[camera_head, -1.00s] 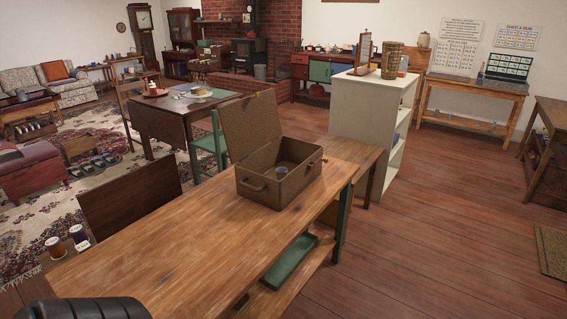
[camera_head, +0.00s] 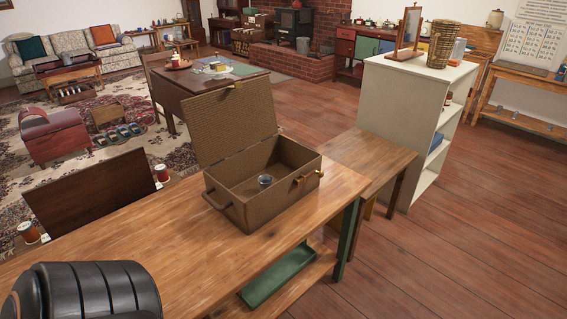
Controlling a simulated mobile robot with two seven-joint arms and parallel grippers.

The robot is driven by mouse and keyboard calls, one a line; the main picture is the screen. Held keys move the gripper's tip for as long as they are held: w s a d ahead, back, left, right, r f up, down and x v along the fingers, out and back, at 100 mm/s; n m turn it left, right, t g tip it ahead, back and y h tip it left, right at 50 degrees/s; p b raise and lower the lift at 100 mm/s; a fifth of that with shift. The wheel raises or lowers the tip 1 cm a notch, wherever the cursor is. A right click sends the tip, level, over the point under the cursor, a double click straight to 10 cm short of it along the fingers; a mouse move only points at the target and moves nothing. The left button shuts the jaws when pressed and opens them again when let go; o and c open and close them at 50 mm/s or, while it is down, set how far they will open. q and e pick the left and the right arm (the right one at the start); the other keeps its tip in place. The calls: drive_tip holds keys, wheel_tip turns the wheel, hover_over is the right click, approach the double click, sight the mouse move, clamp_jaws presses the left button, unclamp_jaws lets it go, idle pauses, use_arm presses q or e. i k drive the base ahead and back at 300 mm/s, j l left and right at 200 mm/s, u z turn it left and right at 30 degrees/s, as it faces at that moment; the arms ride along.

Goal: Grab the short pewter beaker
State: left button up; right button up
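A small grey metallic cup (camera_head: 265,181), which looks like the short pewter beaker, stands inside an open brown woven case (camera_head: 232,213) on the wooden workbench (camera_head: 165,253). It is near the middle of the case floor. The case lid (camera_head: 230,125) is raised at the back, and the front is open to view from above. Neither of my grippers is in view.
A white shelf unit (camera_head: 385,125) with a mirror (camera_head: 407,32) and a wicker basket (camera_head: 441,44) on top stands right of the bench. A black ribbed padded thing (camera_head: 85,292) fills the bottom left corner. The floor at right (camera_head: 480,230) is clear.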

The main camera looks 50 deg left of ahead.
sight(265, 181)
drive_tip(key=i+j+z, duration=0.15)
drive_tip(key=i, duration=2.55)
drive_tip(key=i+l+u, duration=0.1)
drive_tip(key=u, duration=2.8)
